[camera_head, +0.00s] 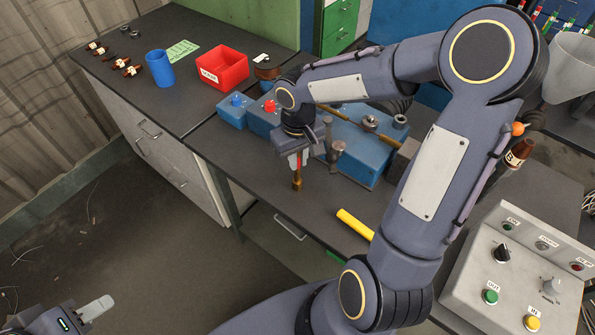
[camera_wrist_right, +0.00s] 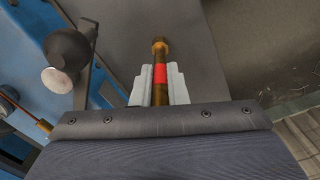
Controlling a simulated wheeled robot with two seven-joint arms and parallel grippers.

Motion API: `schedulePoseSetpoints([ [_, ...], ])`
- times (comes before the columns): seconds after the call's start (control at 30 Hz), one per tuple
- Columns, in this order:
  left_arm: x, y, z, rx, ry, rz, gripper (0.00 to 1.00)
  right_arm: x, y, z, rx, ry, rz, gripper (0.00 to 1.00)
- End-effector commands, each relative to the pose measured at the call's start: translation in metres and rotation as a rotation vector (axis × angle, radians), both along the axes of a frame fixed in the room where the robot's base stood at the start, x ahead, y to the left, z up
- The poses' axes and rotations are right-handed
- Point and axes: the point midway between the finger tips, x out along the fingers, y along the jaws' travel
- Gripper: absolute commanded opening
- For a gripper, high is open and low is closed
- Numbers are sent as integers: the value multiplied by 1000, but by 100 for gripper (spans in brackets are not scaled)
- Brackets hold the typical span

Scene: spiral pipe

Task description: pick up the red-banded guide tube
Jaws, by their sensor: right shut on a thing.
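The red-banded guide tube is a slim brass-brown tube with a red band (camera_wrist_right: 161,75) and a wider collar at its far end. My right gripper (camera_wrist_right: 160,90) is shut on it, with one pale finger on each side near the red band. In the head view the tube (camera_head: 297,183) hangs upright below my right gripper (camera_head: 296,158), over the bench beside the blue machine. I cannot tell whether its lower end touches the bench. My left gripper (camera_head: 96,309) is at the lower left, far from the tube, and its opening does not show clearly.
The blue machine (camera_head: 362,157) stands behind and right of my right gripper, with a lever and round knob (camera_wrist_right: 70,48) close by. A red bin (camera_head: 223,72) and blue cup (camera_head: 159,68) stand farther back. A yellow bar (camera_head: 354,224) and control panel (camera_head: 515,280) are nearer.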

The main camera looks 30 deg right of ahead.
Motion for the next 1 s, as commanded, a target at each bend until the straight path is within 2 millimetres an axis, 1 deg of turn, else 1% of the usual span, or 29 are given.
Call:
schedulePoseSetpoints([
  [0.27,0,0,0,0,0,0,36,1,0,4,-1,-3,0,0],
  [0.37,0,0,1,0,0,0,36,1,0,12,-2,-3,-1,0],
  [0.47,0,0,2,0,0,0,36,1,0,26,-2,-5,0,0],
  [0.5,0,0,2,0,0,0,36,1,0,33,-1,-7,-2,0],
  [0.57,0,0,0,0,0,0,36,-6,5,42,-2,-7,1,0],
  [0.8,0,0,-4,0,0,0,36,-42,29,93,-2,-10,2,0],
  [0.9,0,0,-9,0,0,0,36,-63,43,101,-2,-6,5,0],
  [1.0,0,0,-11,0,0,0,36,-80,55,111,-1,-5,3,0],
])
